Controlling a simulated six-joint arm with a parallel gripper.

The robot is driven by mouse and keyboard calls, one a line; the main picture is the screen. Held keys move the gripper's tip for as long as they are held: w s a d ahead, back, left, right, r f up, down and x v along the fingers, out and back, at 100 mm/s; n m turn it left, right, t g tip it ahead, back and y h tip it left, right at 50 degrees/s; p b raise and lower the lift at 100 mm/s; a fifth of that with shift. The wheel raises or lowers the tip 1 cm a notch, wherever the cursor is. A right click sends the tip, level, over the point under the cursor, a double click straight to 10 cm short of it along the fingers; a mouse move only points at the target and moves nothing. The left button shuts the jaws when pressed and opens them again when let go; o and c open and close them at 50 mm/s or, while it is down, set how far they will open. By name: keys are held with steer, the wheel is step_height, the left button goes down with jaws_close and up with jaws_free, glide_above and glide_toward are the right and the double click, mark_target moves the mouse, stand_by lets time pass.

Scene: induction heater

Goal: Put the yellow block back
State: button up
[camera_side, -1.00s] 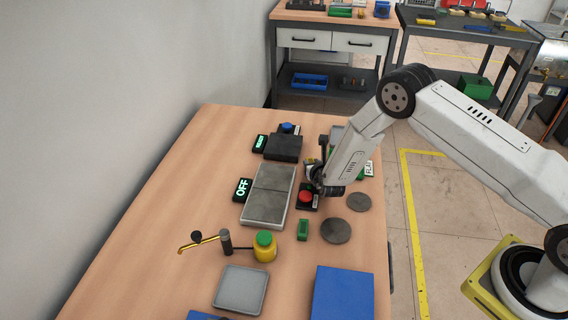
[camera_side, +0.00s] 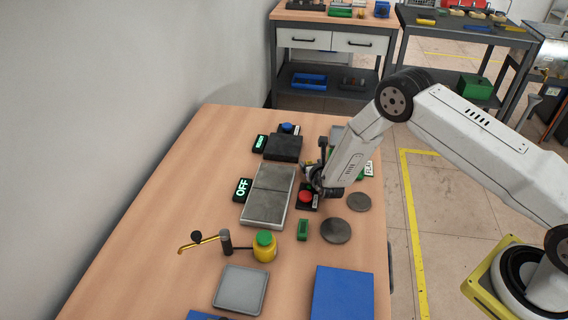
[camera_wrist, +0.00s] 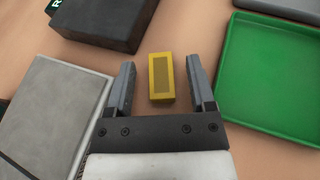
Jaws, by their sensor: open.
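The yellow block (camera_wrist: 161,77) lies on the wooden table in the wrist view, with a darker recessed strip along its top. My gripper (camera_wrist: 160,68) is open, one finger on each side of the block, with visible gaps between fingers and block. In the side view my gripper (camera_side: 318,182) is low over the table beside the red button (camera_side: 305,196). The block is mostly hidden by my gripper there. I cannot tell the exact height of the fingertips over the table.
A green tray (camera_wrist: 270,88) lies right of my gripper, a grey plate (camera_wrist: 45,112) left, and a dark block (camera_wrist: 105,18) at upper left. The heater plate (camera_side: 268,195), a yellow bottle (camera_side: 264,250), grey discs (camera_side: 336,231) and a blue tray (camera_side: 343,295) stand nearby.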

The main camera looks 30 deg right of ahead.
steer(key=shift+s+f, duration=0.35)
steer(key=shift+f, duration=0.05)
steer(key=shift+r, duration=0.5)
steer(key=shift+s+a+r, duration=0.15)
steer(key=shift+a+r, duration=0.05)
steer(key=shift+r+v, duration=0.15)
steer(key=shift+v, duration=2.7)
steer(key=shift+r+v, duration=0.2)
steer(key=shift+v, duration=2.6)
steer(key=shift+d, duration=0.15)
